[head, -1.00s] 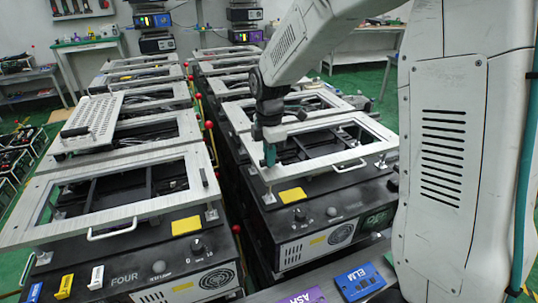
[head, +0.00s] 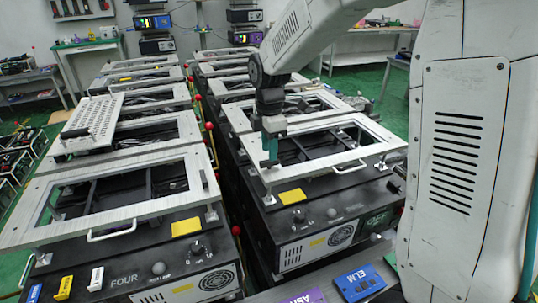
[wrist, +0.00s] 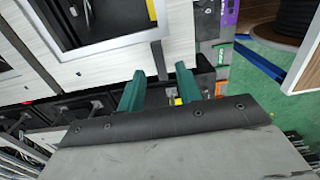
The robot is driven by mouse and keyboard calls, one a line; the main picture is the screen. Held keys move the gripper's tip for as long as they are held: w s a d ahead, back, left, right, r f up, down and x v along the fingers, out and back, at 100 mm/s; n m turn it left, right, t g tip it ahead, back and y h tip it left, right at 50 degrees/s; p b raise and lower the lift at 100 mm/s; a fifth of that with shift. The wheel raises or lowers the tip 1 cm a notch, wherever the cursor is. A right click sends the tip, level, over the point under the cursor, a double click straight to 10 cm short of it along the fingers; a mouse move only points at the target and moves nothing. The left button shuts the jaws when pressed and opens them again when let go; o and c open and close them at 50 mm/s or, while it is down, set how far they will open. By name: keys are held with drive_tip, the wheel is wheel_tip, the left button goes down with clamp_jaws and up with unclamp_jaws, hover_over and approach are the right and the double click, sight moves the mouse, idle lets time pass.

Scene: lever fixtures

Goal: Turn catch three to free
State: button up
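No label reading three shows, so I cannot be sure which catch is catch three. My gripper (head: 270,152) is over the near left part of the right-hand fixture's pale frame (head: 340,165). In the wrist view its two teal fingers (wrist: 160,88) stand apart, so it is open. A narrow grey bar (wrist: 158,58) lies on the frame's edge, seen between the fingertips; it may be the catch. I cannot tell whether the fingers touch it. In the head view my gripper hides that spot. The left-hand fixture, marked FOUR (head: 124,279), has a small dark bar (head: 205,175) on its frame.
Two rows of similar fixtures run back, with a narrow gap holding red-knobbed rods (head: 210,126). The right-hand fixture's front has a handle (head: 350,168), a yellow label (head: 292,197) and a knob (head: 299,216). A blue ELM plate (head: 360,281) lies in front.

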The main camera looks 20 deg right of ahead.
drive_tip(key=shift+r, duration=2.35)
drive_tip(key=shift+s+f+m, duration=0.1)
drive_tip(key=shift+s+m, duration=0.05)
drive_tip(key=shift+m, duration=0.75)
drive_tip(key=s+d+r+m, duration=0.1)
drive_tip(key=s+r+m, duration=0.1)
drive_tip(key=s+m, duration=0.6)
drive_tip(key=s+d+r+m+t, duration=0.1)
drive_tip(key=s+m, duration=0.7)
drive_tip(key=s, duration=1.4)
drive_tip(key=shift+d+r, duration=0.5)
drive_tip(key=shift+r, duration=0.45)
drive_tip(key=shift+s, duration=0.1)
drive_tip(key=shift+c, duration=0.6)
